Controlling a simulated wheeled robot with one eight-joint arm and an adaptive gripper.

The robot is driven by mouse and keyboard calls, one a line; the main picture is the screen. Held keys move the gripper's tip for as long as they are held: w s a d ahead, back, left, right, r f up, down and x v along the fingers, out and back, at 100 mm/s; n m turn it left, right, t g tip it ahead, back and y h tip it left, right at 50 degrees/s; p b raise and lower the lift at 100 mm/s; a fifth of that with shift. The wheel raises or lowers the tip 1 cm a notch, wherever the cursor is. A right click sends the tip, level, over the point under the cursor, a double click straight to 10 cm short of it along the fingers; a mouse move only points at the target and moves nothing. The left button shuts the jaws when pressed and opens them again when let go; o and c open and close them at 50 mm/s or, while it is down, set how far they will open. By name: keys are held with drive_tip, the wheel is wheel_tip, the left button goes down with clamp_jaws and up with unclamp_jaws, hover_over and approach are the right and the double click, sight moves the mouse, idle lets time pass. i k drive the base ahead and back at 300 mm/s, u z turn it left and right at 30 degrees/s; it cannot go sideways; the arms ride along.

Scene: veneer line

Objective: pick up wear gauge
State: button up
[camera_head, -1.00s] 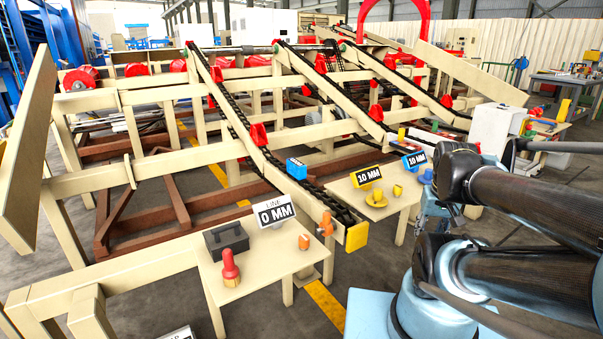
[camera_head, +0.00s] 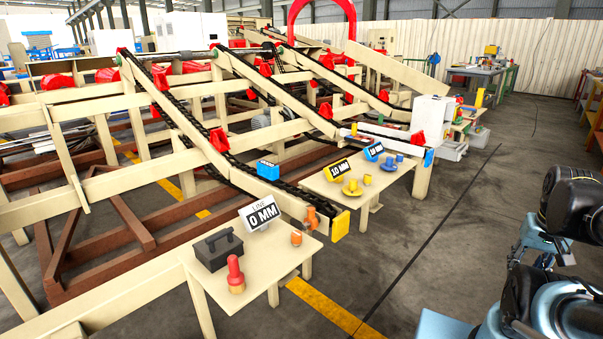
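No thing in view is clearly marked as the wear gauge; which one it is, I cannot tell. A near cream table (camera_head: 262,262) holds a dark grey box with a handle (camera_head: 218,250), a red-topped piece with a tan base (camera_head: 235,275), a small orange piece (camera_head: 296,238) and a "LINE 0 MM" sign (camera_head: 260,212). Another orange piece (camera_head: 310,218) is at the low end of the nearest chain rail, by its yellow end cap (camera_head: 340,226). A blue block (camera_head: 267,170) is beside that rail. My arm shows at the right edge; my gripper is out of view.
A second cream table (camera_head: 345,196) carries 10 MM signs (camera_head: 340,168) with yellow and blue pieces. A white box (camera_head: 430,118) stands behind it. Sloping chain rails (camera_head: 185,120) fill the left and middle. Grey floor (camera_head: 465,225) is open at the right.

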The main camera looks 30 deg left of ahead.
sight(266, 168)
drive_tip(key=z, duration=0.45)
drive_tip(key=k, duration=0.6)
drive_tip(key=z, duration=0.25)
drive_tip(key=i, duration=0.75)
drive_tip(key=u, duration=0.7)
drive_tip(key=i, duration=1.05)
drive_tip(key=u, duration=1.35)
drive_tip(key=i, duration=0.95)
drive_tip(key=u, duration=0.65)
